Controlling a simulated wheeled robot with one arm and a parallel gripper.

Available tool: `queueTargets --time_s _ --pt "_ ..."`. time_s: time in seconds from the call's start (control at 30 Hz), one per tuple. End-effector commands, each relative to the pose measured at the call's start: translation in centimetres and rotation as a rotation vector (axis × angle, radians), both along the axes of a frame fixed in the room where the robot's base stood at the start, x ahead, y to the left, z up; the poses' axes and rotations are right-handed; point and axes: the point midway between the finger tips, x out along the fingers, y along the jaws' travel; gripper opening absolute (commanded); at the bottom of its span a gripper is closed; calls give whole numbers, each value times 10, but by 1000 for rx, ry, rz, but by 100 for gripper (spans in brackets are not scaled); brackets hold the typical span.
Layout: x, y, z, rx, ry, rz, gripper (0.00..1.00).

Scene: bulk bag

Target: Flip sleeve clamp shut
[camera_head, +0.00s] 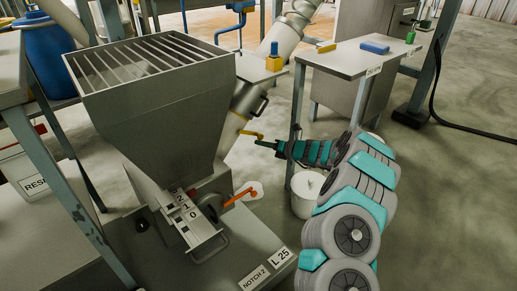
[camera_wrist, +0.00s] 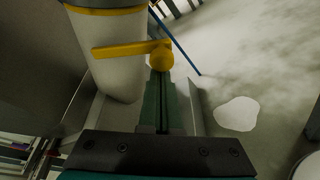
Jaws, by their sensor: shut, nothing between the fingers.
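In the wrist view the yellow lever (camera_wrist: 125,48) reaches left across the pale sleeve (camera_wrist: 118,75), below a yellow band (camera_wrist: 105,10). Its round pivot end is at the right. My gripper (camera_head: 259,143) comes in from the right, fingers pointing left at the lever. In the wrist view my gripper (camera_wrist: 161,78) is shut and empty, its green fingertips just below the pivot end. I cannot tell whether they touch it.
The grey hopper (camera_head: 150,100) stands left of the clamp, with an orange handle (camera_head: 240,194) lower down. A white bucket (camera_head: 306,194) stands under my arm. A side table (camera_head: 350,62) holds small blocks. A pale patch (camera_wrist: 237,113) lies on the floor.

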Motion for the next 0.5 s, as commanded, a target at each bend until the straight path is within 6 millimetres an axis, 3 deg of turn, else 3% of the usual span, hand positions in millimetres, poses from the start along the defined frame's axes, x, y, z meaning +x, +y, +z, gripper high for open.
queueTargets --time_s 0.5 --pt "10 -13 34 -329 -245 1 0"
